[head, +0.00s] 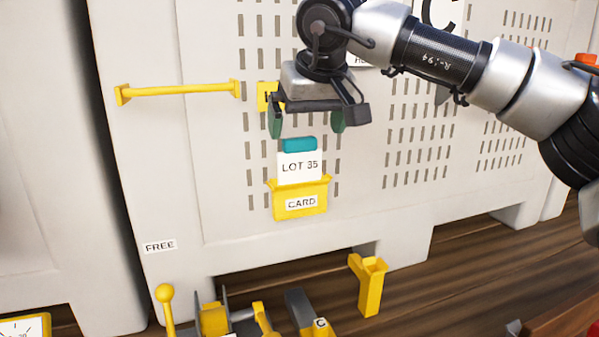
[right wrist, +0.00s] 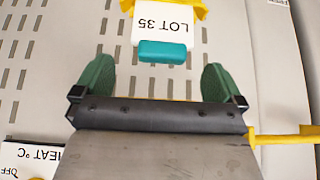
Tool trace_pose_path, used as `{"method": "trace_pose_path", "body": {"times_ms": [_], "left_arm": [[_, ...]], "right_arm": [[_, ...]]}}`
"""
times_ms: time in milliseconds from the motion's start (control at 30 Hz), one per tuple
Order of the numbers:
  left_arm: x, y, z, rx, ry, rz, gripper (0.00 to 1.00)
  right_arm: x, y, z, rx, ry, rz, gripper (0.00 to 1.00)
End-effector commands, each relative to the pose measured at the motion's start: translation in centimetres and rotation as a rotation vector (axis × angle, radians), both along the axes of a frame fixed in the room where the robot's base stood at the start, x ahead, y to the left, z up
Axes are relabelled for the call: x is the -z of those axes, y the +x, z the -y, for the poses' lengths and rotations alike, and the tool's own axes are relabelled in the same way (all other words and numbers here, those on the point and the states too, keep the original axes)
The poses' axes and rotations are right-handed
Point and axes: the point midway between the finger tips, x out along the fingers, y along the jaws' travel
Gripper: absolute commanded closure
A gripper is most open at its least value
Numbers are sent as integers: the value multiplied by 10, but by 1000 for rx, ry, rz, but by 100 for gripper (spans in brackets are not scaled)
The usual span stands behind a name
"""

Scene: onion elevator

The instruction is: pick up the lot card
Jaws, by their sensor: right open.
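The lot card (head: 299,168) is white, reads "LOT 35" and has a teal top edge. It stands upright in a yellow holder labelled "CARD" (head: 302,203) on the pale panel. My right gripper (head: 306,128) is open, with its green fingers pointing down just above the card, one to each side of the teal edge. In the right wrist view the lot card (right wrist: 162,32) shows upside down, its teal edge between and a little beyond the open fingers (right wrist: 157,82). Nothing is between the fingers. My left gripper is not in view.
A yellow bar handle (head: 180,90) is fixed to the panel left of my gripper. A "FREE" label (head: 160,246) is lower left. Yellow levers (head: 166,305) and a yellow bracket (head: 370,285) stand below. The panel (head: 225,215) around the holder is clear.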

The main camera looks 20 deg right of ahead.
Motion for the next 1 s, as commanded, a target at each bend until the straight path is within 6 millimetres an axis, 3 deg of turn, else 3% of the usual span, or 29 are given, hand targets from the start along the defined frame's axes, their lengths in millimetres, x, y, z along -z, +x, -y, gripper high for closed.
{"method": "trace_pose_path", "body": {"times_ms": [600, 867, 1000], "left_arm": [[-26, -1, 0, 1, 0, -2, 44], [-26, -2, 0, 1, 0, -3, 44], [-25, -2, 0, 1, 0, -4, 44]], "right_arm": [[61, 36, -4, 1, 0, -1, 0], [66, 38, -4, 1, 1, 1, 0], [65, 38, -4, 1, 1, 1, 17]]}}
